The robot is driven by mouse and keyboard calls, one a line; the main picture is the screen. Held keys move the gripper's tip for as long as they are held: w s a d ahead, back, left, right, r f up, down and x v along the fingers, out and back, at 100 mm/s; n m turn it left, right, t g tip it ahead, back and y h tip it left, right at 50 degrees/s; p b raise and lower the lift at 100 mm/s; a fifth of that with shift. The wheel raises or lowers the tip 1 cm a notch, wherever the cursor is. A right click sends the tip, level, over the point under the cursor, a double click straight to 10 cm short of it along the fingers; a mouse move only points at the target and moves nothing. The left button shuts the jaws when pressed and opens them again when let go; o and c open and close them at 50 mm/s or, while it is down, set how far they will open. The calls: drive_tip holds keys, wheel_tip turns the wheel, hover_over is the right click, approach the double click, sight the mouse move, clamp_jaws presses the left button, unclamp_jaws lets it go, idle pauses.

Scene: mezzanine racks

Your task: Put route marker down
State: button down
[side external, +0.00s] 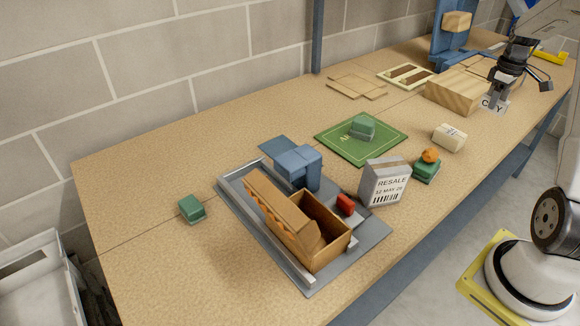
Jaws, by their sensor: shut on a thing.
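My gripper (494,101) is at the right rear of the bench, pointing down. It is shut on a small white card, the route marker (502,108), with dark letters. A finger covers the middle of the lettering, so only a "C" and a "Y" show. The card is upright at the right end of a striped wooden block (453,94). I cannot tell whether the card touches the block or the bench top.
A cream box (449,137) and a green block with an orange ball (429,156) lie nearer. A green mat (340,148), RESALE box (384,183) and grey tray (235,195) follow. A blue stand (440,45) is behind. The bench's left end is mostly clear.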

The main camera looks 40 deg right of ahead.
wheel_tip(320, 180, down, 3)
drive_tip(key=shift+f, duration=0.15)
drive_tip(key=shift+w, duration=0.1)
drive_tip(key=shift+w+d+f, duration=1.45)
drive_tip(key=shift+d+f, duration=0.05)
drive_tip(key=shift+d, duration=0.15)
drive_tip(key=shift+w+d+f, duration=1.45)
drive_tip(key=shift+d+f, duration=0.1)
drive_tip(key=shift+d, duration=0.1)
drive_tip(key=shift+w+d+f, duration=1.45)
drive_tip(key=shift+d+f, duration=0.05)
drive_tip(key=shift+d, duration=0.15)
drive_tip(key=shift+f, duration=0.1)
drive_tip(key=shift+w+d+f, duration=0.2)
drive_tip(key=shift+f, duration=1.6)
drive_tip(key=shift+f, duration=0.15)
